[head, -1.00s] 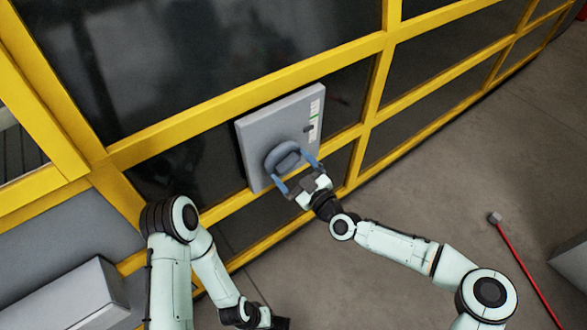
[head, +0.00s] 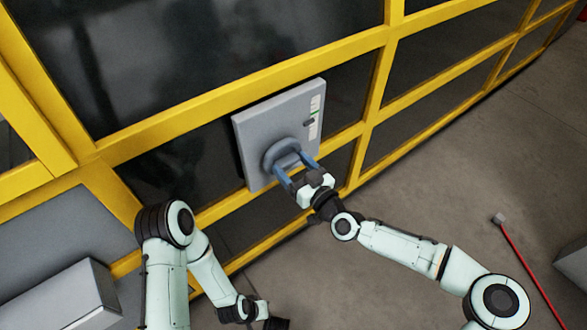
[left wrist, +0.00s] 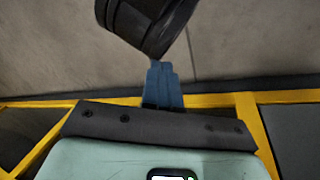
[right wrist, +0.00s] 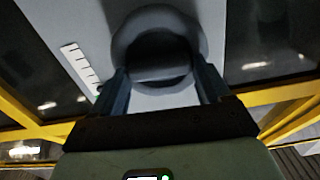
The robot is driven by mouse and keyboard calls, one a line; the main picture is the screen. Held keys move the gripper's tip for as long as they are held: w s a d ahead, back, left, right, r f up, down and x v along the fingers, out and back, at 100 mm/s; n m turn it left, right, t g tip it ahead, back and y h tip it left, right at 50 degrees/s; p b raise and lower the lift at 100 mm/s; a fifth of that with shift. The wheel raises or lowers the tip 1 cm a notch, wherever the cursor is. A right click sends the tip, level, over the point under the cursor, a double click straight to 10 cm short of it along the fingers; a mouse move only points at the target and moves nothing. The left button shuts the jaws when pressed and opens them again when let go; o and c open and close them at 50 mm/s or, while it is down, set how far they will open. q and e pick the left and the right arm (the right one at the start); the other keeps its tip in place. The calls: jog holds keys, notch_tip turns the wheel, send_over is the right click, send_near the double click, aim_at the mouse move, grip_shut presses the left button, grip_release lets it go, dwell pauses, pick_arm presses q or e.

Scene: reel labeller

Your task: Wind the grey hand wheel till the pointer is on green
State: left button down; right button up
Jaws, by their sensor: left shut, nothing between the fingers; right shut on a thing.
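The grey hand wheel (head: 283,153) sticks out from a grey panel box (head: 257,120) on the yellow-framed wall. It shows as a thick ring in the right wrist view (right wrist: 160,20). My right gripper (head: 297,170) is shut on the wheel, one blue finger on each side. A white scale strip (head: 315,108) runs along the panel's right edge, with the small dark pointer (head: 309,122) beside it. The green mark is tiny here; I cannot tell whether the pointer is exactly on it. My left gripper (left wrist: 163,82) is shut and empty, away from the panel.
Yellow frame bars (head: 230,95) with dark panes surround the panel box. A grey box (head: 70,297) stands at the lower left. A red rod with a grey end block (head: 499,219) lies on the open floor at the right.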

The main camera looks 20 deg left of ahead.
jog(key=m+b, duration=0.1)
jog(key=m, duration=0.2)
jog(key=shift+f, duration=0.1)
jog(key=m+b, duration=0.1)
jog(key=m, duration=0.2)
jog(key=shift+w+m, duration=0.1)
jog(key=shift+m, duration=0.2)
jog(key=shift+d+m+b, duration=0.1)
jog(key=shift+m+b, duration=0.25)
jog(key=shift+m, duration=0.45)
pick_arm(q)
jog(key=shift+t, duration=0.3)
jog(key=shift+w+a+f, duration=0.3)
jog(key=shift+a+f, duration=0.1)
jog(key=shift+f, duration=0.35)
jog(key=shift+w+a+f, duration=0.35)
jog(key=shift+f, duration=0.35)
jog(key=shift+w+a+f, duration=0.3)
jog(key=shift+a+f, duration=0.1)
jog(key=shift+f, duration=0.35)
pick_arm(e)
jog(key=shift+m, duration=1.1)
pick_arm(q)
jog(key=shift+s+f+y, duration=0.1)
jog(key=shift+y, duration=0.2)
pick_arm(e)
jog(key=shift+m, duration=0.3)
jog(key=o, duration=1)
